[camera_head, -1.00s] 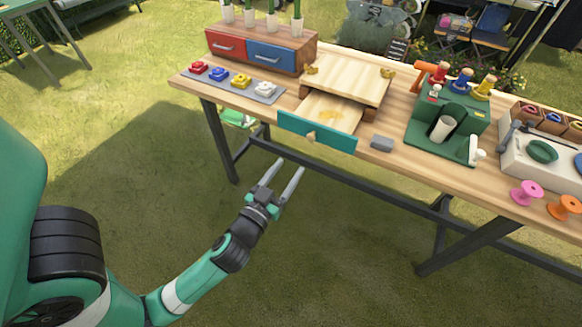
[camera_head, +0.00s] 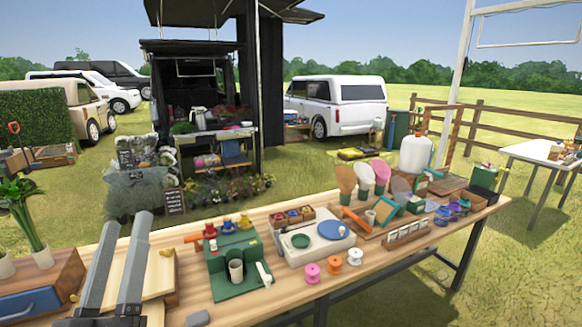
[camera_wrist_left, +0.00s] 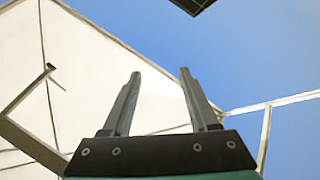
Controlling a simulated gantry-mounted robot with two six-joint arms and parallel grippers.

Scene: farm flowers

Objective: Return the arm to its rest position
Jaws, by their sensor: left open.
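My left gripper (camera_head: 122,240) rises from the lower left of the head view, its two grey fingers pointing up and held apart. It is in front of the wooden drawer box (camera_head: 160,275) and hides much of it. In the left wrist view the same gripper (camera_wrist_left: 162,100) is open with nothing between its fingers, against a pale canopy and blue sky. My right gripper is in neither view now.
The wooden workbench (camera_head: 400,250) runs from lower left to right. On it stand a green stand (camera_head: 238,265), a white unit with a blue disc (camera_head: 312,242), and colored spools (camera_head: 333,265). A blue drawer (camera_head: 30,305) and potted plant (camera_head: 25,215) are at left.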

